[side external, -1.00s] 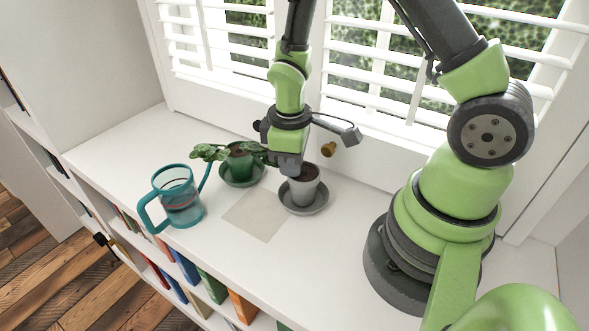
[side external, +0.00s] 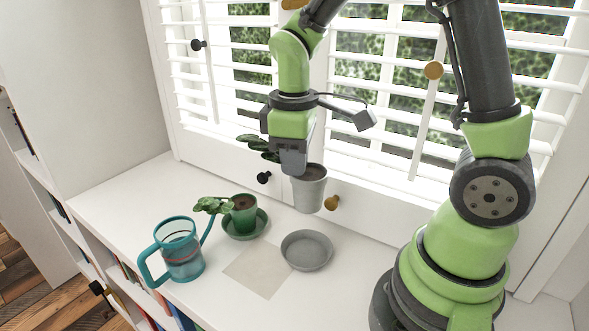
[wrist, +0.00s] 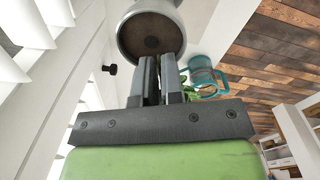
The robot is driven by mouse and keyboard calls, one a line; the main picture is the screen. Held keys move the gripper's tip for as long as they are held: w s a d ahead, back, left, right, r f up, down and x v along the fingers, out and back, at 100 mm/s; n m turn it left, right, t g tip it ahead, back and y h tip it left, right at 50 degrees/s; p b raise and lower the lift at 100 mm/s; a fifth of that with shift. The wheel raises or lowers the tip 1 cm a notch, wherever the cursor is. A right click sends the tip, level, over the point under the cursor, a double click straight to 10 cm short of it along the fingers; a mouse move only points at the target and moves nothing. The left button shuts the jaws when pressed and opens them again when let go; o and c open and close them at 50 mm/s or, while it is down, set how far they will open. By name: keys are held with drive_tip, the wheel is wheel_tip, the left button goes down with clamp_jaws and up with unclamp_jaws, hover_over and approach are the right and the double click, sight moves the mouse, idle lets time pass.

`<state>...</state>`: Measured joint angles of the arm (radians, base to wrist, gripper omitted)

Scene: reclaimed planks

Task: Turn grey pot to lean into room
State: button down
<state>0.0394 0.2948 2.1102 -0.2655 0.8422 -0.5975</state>
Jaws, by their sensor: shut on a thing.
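The grey pot (side external: 309,189) is upright in the air, with dark soil inside. My gripper (side external: 294,168) is shut on its rim at the left side and holds it well above the shelf top. In the wrist view the pot (wrist: 151,35) shows beyond the fingertips (wrist: 158,60). Dark green leaves (side external: 258,147) show behind my gripper, leaning left toward the window shutters; their stem is hidden by the gripper. The pot's grey saucer (side external: 307,251) lies empty on the shelf top below and slightly in front of it.
A green pot (side external: 243,214) with a leafy plant stands on a green saucer (side external: 262,229) to the left. A teal watering can (side external: 180,250) stands at front left. A pale square mat (side external: 252,272) is bare. White shutters (side external: 385,120) rise close behind the pot.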

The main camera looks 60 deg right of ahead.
sight(296, 197)
drive_tip(key=shift+r, duration=0.45)
drive_tip(key=f+n, duration=0.1)
drive_tip(key=f, duration=0.2)
drive_tip(key=f+n, duration=0.1)
drive_tip(key=f, duration=0.2)
drive_tip(key=f+n, duration=0.1)
drive_tip(key=f, duration=0.2)
drive_tip(key=shift+s+a+f, duration=0.25)
drive_tip(key=shift+s, duration=0.05)
drive_tip(key=shift+f+n, duration=0.3)
drive_tip(key=shift+f, duration=1.15)
drive_tip(key=c, duration=1.2)
unclamp_jaws()
drive_tip(key=shift+o, duration=0.2)
